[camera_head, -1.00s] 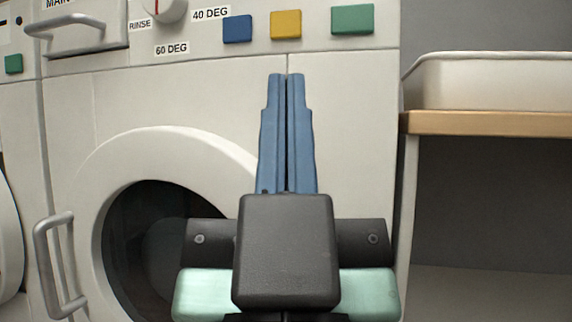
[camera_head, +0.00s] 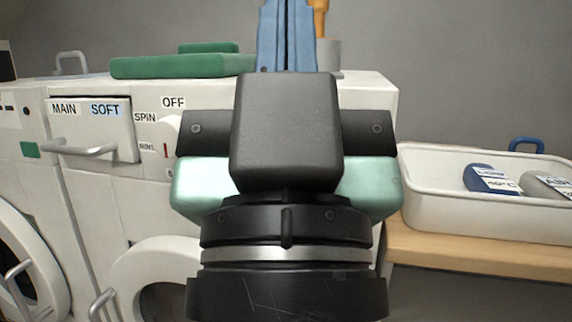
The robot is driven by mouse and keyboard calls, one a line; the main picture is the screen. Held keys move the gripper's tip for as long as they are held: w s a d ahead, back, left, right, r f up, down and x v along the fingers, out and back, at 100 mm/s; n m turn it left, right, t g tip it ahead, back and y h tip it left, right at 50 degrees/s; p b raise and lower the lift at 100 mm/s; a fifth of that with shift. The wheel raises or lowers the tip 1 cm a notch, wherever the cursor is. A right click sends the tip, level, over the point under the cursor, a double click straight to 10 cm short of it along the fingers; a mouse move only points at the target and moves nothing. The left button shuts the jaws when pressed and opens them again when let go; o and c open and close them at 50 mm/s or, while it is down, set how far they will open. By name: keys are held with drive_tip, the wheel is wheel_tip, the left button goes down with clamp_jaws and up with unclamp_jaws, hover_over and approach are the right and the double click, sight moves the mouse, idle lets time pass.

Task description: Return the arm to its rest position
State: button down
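My gripper (camera_head: 286,38) points up and away in the middle of the head view, with its blue fingers side by side. The fingers appear shut with nothing between them, though their tips are cut off by the top edge of the picture. The dark wrist and pale green housing of my arm fill the centre. They hide part of the washing machine's (camera_head: 350,92) front and its control panel. No other task object shows.
The washing machine has a drawer (camera_head: 92,130) marked MAIN and SOFT. Green folded items (camera_head: 180,66) lie on its top. A grey container (camera_head: 328,56) stands behind my fingers. At right, a white tray (camera_head: 430,205) with labelled bottles (camera_head: 492,179) sits on a wooden shelf (camera_head: 470,250).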

wheel_tip(320, 180, up, 34)
drive_tip(key=p, duration=3.1)
drive_tip(key=shift+p, duration=0.4)
